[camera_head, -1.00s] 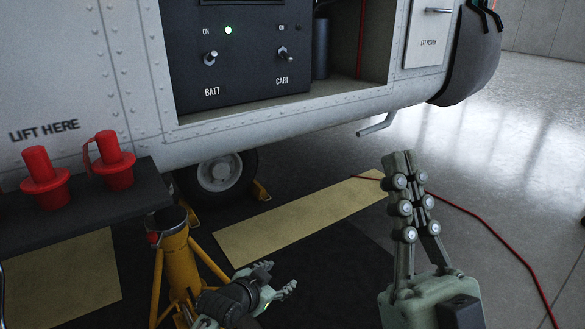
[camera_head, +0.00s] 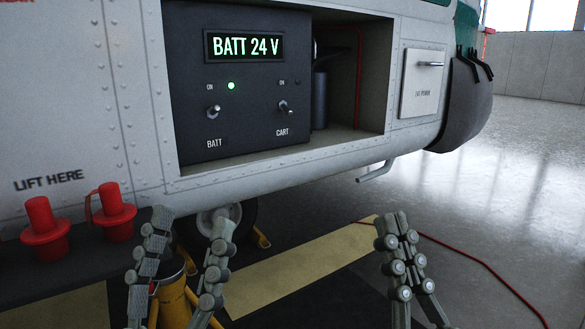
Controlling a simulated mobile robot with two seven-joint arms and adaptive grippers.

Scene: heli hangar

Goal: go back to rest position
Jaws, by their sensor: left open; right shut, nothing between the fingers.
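My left gripper (camera_head: 187,222) is open and empty, its two fingers raised and apart in front of the yellow jack (camera_head: 175,300) at the lower left. My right gripper (camera_head: 391,222) is shut with nothing in it, pointing up over the floor at the lower middle right. Both are below the helicopter's open panel bay and appear apart from it. The control panel (camera_head: 245,120) shows "BATT 24 V" on its display (camera_head: 245,47). A green light (camera_head: 231,86) is lit above the BATT switch (camera_head: 213,111). The CART switch (camera_head: 285,107) is to its right.
Two red plugs (camera_head: 45,232) (camera_head: 115,215) stand on a dark surface at the left. A wheel (camera_head: 222,220) is behind my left gripper. A bent grey tube (camera_head: 376,172) sticks out under the fuselage. A red cable (camera_head: 480,262) lies on the floor, which is otherwise clear at right.

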